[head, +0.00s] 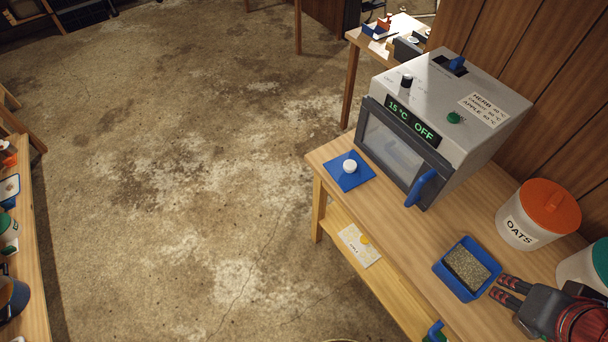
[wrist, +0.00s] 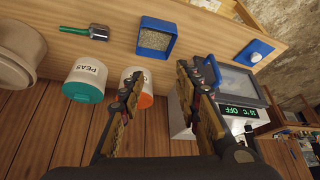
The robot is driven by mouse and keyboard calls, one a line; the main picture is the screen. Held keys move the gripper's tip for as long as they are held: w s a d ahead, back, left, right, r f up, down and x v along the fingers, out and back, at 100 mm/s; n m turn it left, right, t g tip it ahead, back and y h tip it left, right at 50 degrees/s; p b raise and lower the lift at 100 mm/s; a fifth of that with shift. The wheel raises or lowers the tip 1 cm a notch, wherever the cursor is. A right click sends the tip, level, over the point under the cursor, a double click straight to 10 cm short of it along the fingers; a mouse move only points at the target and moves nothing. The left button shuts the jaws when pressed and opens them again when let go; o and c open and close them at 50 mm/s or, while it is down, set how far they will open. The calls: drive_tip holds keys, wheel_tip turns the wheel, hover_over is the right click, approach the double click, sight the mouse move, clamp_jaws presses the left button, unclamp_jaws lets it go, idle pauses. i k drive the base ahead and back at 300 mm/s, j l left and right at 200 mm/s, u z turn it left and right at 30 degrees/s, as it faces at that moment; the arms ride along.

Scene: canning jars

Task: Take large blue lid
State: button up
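I cannot make out a large blue lid for certain in either view. A flat blue square (head: 337,178) with a small white round piece (head: 349,166) on it lies left of the grey oven, and it also shows in the wrist view (wrist: 244,51). A dark blue rounded thing (head: 18,298) is cut off at the left edge on the left bench; I cannot tell if it is a lid. My gripper (head: 499,286) is over the right bench, beside the blue tray. In the wrist view my gripper (wrist: 168,78) is open, with nothing between its fingers.
A blue tray (head: 441,268) of grains, an OATS jar (head: 515,228) with orange lid, and a green-lidded PEAS jar (wrist: 88,72) stand near my gripper. The grey oven (head: 480,100) reads OFF. Clear floor (head: 180,170) lies between the benches. A wooden wall backs the right bench.

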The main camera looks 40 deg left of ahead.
sight(348, 170)
drive_tip(key=u, duration=1.2)
drive_tip(key=i+j+z, duration=0.1)
drive_tip(key=i+z, duration=0.2)
drive_tip(key=i, duration=0.15)
drive_tip(key=i+j+z, duration=0.3)
drive_tip(key=i+l, duration=0.05)
drive_tip(key=i, duration=0.05)
